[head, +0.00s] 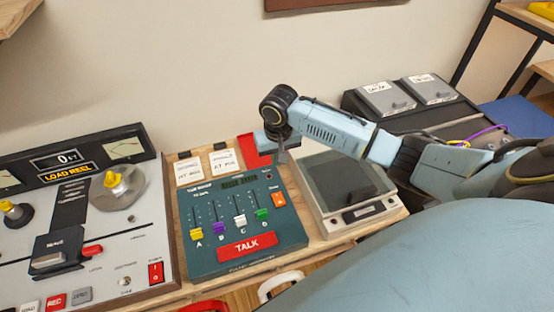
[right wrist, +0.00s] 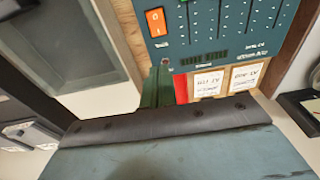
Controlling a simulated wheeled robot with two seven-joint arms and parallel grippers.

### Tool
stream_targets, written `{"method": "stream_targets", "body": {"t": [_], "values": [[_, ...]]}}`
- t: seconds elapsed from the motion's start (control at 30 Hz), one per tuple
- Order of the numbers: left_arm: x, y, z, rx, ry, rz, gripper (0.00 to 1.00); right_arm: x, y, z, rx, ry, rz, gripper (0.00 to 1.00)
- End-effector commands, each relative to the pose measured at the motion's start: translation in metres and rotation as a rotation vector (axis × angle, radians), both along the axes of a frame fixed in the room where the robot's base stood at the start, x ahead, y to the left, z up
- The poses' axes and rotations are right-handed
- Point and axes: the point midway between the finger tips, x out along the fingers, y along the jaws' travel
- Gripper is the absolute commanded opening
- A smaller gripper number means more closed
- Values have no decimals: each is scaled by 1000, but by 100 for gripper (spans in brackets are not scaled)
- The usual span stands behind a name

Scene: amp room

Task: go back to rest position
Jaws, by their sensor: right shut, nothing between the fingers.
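My right arm comes in from the right in the head view. My right gripper (head: 282,152) points down over the top right corner of the teal talk panel (head: 205,256), beside the red card at its back. The gripper is shut and empty. In the right wrist view its shut fingers (right wrist: 158,85) show near the panel's orange switch (right wrist: 156,22). I cannot tell whether the fingers touch the panel. My left gripper is not in view.
A grey load reel console (head: 130,238) stands at the left. A device with a dark screen (head: 345,180) sits right of the talk panel. A black unit (head: 408,115) with two grey lids stands behind my right forearm. The wall is close behind the desk.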

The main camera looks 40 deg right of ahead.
Motion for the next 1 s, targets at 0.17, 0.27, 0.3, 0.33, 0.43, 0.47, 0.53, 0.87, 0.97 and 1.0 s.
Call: {"method": "stream_targets", "body": {"t": [0.17, 0.27, 0.3, 0.33, 0.43, 0.47, 0.53, 0.87, 0.97, 1.0], "values": [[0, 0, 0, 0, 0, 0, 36, 0, 0, 0, 0, 0, 0, 0], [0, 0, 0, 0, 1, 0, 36, 0, 0, 0, 0, 0, 0, 0], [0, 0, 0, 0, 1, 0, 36, 0, 0, 0, 0, 0, 0, 0], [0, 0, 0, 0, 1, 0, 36, 0, 0, 0, 0, 0, 1, 0], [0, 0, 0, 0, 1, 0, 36, -6, 8, -5, 5, 0, 26, 0], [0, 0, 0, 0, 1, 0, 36, -9, 13, -8, 8, -2, 41, 0], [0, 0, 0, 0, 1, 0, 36, -23, 31, -17, 22, -8, 100, 0], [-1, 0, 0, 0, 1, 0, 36, -130, 119, -38, 101, -130, 400, 0], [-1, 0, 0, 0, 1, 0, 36, -161, 125, -32, 96, -170, 433, 0], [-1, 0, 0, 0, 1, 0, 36, -170, 125, -29, 90, -182, 440, 0]]}}
